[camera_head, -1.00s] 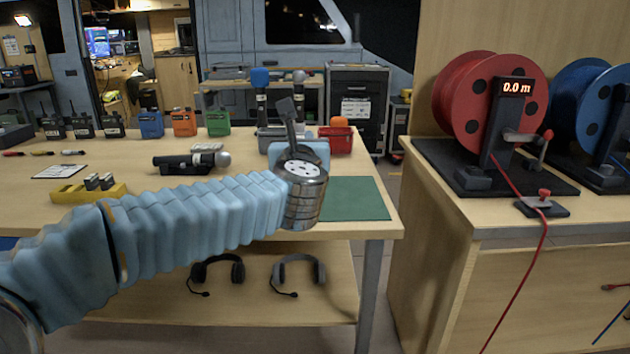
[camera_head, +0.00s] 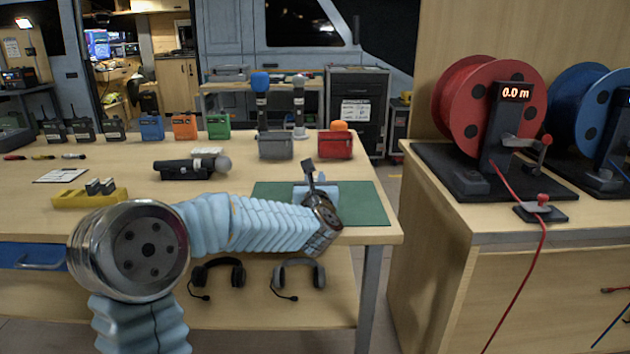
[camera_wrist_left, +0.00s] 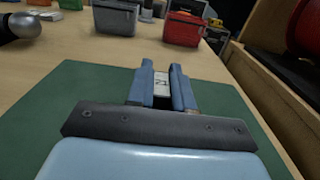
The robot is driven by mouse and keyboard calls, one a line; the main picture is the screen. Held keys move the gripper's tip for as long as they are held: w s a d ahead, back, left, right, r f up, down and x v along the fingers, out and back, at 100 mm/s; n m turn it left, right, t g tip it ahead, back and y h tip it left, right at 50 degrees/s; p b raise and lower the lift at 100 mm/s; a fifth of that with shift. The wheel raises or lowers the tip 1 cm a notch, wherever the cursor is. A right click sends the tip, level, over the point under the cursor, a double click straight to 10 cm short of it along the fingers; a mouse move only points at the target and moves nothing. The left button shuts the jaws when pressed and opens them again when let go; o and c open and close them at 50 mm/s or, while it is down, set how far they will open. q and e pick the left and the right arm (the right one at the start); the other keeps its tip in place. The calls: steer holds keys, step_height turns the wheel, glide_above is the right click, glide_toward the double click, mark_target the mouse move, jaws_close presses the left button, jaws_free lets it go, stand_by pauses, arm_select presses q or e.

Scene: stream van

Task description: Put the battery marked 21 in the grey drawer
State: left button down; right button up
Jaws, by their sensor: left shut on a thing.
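My left gripper (camera_head: 318,186) is over the green mat at the table's right end. In the left wrist view the gripper (camera_wrist_left: 163,90) is shut on a small dark battery (camera_wrist_left: 161,84). The battery has a pale label with dark digits that look like 21, seen at an angle. The gripper hides most of it in the head view. I see no grey drawer in these frames; a blue drawer (camera_head: 30,256) shows under the table's left part. My right gripper is not in view.
The green mat (camera_head: 367,204) is otherwise clear. A grey bin (camera_head: 276,147) and a red bin (camera_head: 336,146) stand behind it. A yellow holder (camera_head: 72,200) with small batteries, a microphone (camera_head: 190,168) and several radios (camera_head: 113,129) are to the left. Cable reels (camera_head: 497,110) stand on the right counter.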

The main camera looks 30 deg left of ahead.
arm_select(q)
steer(key=c, duration=1)
jaws_free()
